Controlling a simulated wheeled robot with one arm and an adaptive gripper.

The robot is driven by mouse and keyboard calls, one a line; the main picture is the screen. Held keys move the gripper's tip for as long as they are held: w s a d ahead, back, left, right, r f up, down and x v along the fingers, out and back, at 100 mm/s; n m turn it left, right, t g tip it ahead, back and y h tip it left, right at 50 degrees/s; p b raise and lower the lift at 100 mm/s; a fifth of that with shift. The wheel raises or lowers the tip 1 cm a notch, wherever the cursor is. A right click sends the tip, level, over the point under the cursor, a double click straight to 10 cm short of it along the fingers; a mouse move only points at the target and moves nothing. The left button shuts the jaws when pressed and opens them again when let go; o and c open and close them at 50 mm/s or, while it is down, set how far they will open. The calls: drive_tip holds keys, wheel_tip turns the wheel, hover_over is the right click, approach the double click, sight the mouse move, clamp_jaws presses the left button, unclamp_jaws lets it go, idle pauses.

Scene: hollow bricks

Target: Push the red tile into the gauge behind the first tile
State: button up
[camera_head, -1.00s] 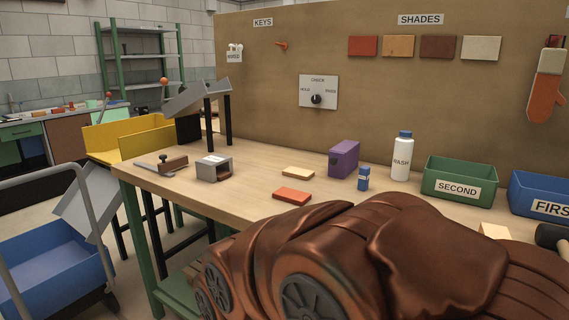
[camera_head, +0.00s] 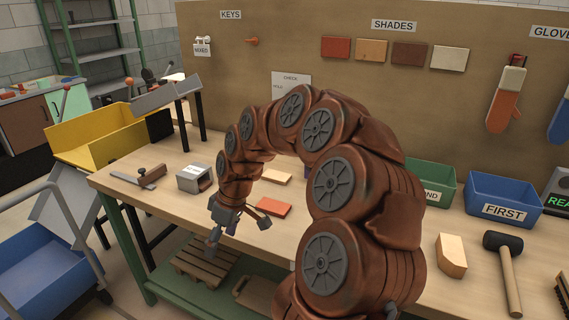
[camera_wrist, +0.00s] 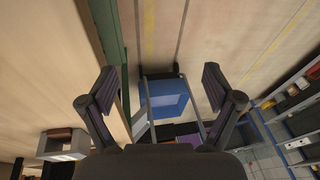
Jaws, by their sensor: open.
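The red tile (camera_head: 274,210) lies flat on the bench, just right of my gripper and partly bordered by my arm. The gauge (camera_head: 190,181), a small grey hollow block with a white label, stands on the bench to the left of my arm. Something dark reddish shows in its opening; I cannot tell clearly whether it is the first tile. A grey box-like thing, probably the gauge, shows at the lower left of the wrist view (camera_wrist: 45,150). My gripper (camera_head: 239,235) is open and empty at the bench's front edge, apart from tile and gauge. Its spread fingers show in the wrist view (camera_wrist: 160,88).
A cream tile (camera_head: 277,177) lies behind the red one, partly hidden by my arm. A wood-handled tool (camera_head: 150,174) lies left of the gauge. A yellow bin (camera_head: 95,140) is beyond the bench's left end. A mallet (camera_head: 508,270) and pale block (camera_head: 451,256) lie right.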

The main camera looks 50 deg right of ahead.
drive_tip(key=w+d+r+t+p, duration=0.1)
drive_tip(key=d+r+p, duration=0.15)
drive_tip(key=d, duration=0.45)
drive_tip(key=w+d+r+t+p, duration=0.1)
drive_tip(key=w+d+r+p, duration=0.1)
drive_tip(key=d+p, duration=0.35)
drive_tip(key=m+h+p, duration=0.1)
drive_tip(key=h+p, duration=0.1)
approach(260, 202)
drive_tip(key=s, duration=0.1)
drive_tip(key=s+d, duration=0.1)
drive_tip(key=s, duration=0.1)
drive_tip(key=s+d, duration=0.1)
drive_tip(key=shift+s+f, duration=0.3)
drive_tip(key=shift+f, duration=0.05)
drive_tip(key=shift+p+x, duration=1.2)
drive_tip(key=shift+x, duration=2.7)
drive_tip(key=shift+w+a, duration=0.1)
drive_tip(key=shift+a, duration=0.05)
drive_tip(key=c, duration=1.4)
drive_tip(key=shift+o, duration=0.2)
drive_tip(key=shift+f+b, duration=0.1)
drive_tip(key=shift+b, duration=2.1)
